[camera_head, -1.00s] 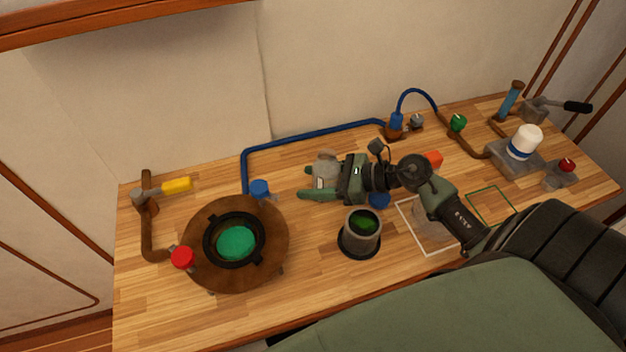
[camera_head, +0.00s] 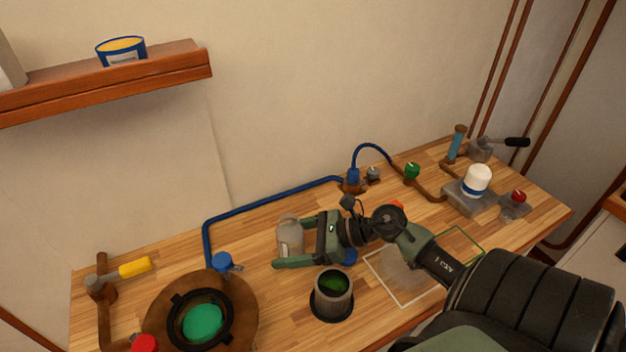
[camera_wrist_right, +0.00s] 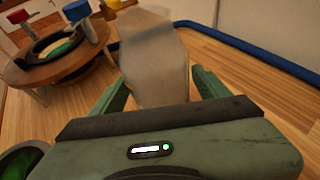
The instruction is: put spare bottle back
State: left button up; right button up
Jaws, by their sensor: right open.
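A pale grey bottle (camera_head: 289,236) stands on the wooden workbench, left of my right gripper (camera_head: 293,243). My right gripper is open, with its two green fingers on either side of the bottle. The wrist view shows the bottle (camera_wrist_right: 155,65) upright between the spread fingers (camera_wrist_right: 157,90); contact with them cannot be made out. A white bottle with a blue band (camera_head: 477,182) stands on a grey block at the bench's right. I cannot tell from looks which is the spare. A white outlined square (camera_head: 369,263) and a green outlined square (camera_head: 482,241) mark the bench. My left gripper is out of view.
A dark cup with green contents (camera_head: 333,292) stands close below my right gripper. A round brown stand (camera_head: 247,316) is at the lower left. A blue pipe (camera_head: 270,204) runs along the back. A shelf (camera_head: 160,72) holding a blue tin (camera_head: 121,50) juts out upper left.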

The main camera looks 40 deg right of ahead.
jog(key=b+v, duration=0.1)
jog(key=v, duration=0.8)
jog(key=shift+s+d, duration=0.15)
jog(key=shift+s, duration=0.05)
jog(key=shift+r, duration=0.1)
